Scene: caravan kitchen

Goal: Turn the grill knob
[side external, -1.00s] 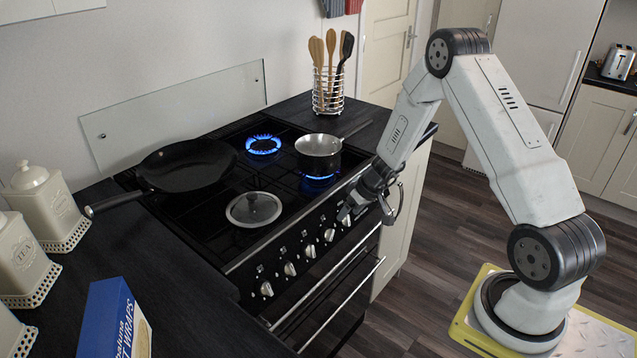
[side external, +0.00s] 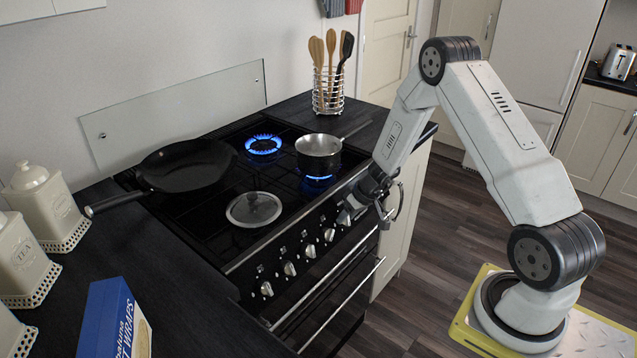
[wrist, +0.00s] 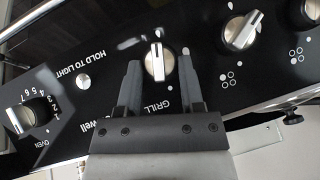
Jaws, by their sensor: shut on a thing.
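The grill knob (wrist: 157,65) is a silver round knob with a raised bar, on the black front panel above the word GRILL in the wrist view. Its bar stands roughly upright in that picture, towards a small white mark. My gripper (wrist: 158,68) is shut on the knob, one finger on each side.
Silver hob knobs (wrist: 242,30) sit beside the grill knob; an oven dial (wrist: 22,118) is on the other side. A saucepan (side external: 318,147) stands over a lit burner, near my wrist. Another burner (side external: 263,145) burns openly. A frying pan (side external: 186,165) and lid (side external: 254,208) are on the hob.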

